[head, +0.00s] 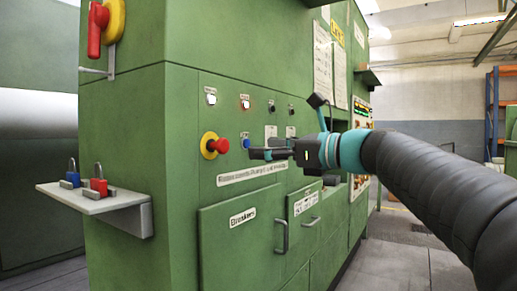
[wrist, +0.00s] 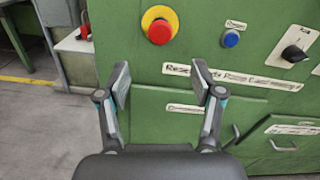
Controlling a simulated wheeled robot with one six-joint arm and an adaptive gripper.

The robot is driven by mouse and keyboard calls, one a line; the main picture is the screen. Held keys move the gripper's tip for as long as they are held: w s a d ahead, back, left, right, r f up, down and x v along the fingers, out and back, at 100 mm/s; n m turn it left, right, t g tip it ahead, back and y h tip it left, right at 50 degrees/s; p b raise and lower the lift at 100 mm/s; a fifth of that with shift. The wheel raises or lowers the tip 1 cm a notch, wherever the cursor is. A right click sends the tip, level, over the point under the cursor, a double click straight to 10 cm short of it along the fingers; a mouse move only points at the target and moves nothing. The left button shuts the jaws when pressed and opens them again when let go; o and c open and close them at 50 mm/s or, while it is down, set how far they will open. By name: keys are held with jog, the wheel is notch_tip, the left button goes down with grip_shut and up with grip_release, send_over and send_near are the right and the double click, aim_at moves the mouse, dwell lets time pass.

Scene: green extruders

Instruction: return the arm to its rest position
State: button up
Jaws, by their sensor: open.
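My arm (head: 430,185) reaches in from the right in the head view. My gripper (head: 262,153) is in front of the green machine's control panel, near the blue button (head: 246,144). In the wrist view my gripper (wrist: 163,85) is open, its two fingers apart with nothing between them. The panel's red emergency button (wrist: 159,32) and the blue button (wrist: 231,39) show beyond and above the fingertips. I cannot tell the exact gap between fingers and panel.
The green machine (head: 130,130) fills the left and middle. A shelf (head: 120,201) with a blue padlock (head: 72,175) and a red padlock (head: 98,181) juts out at left. A red-and-yellow switch (head: 97,28) is above. Clear floor (head: 385,265) lies at lower right.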

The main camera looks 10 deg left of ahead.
dwell(0.3)
jog(key=s+d+f+n+h, duration=0.1)
jog(key=d+f+n+h, duration=0.2)
jog(key=f, duration=0.5)
jog(key=s+d+f+n+h, duration=0.1)
jog(key=f+n+h, duration=0.1)
jog(key=f+n, duration=0.4)
jog(key=d+f+n+h, duration=0.2)
jog(key=d+f+h, duration=0.1)
jog(key=f, duration=0.6)
jog(key=s+d+f+n+h, duration=0.4)
jog(key=s+d+f, duration=0.5)
jog(key=s, duration=0.2)
jog(key=s+d+f+n+g+h, duration=0.1)
jog(key=s+d+f+n+h, duration=0.3)
jog(key=s+d+f, duration=0.5)
jog(key=s+n, duration=0.1)
jog(key=s, duration=0.2)
jog(key=shift+s+f+h, duration=0.2)
jog(key=shift+f+h, duration=0.1)
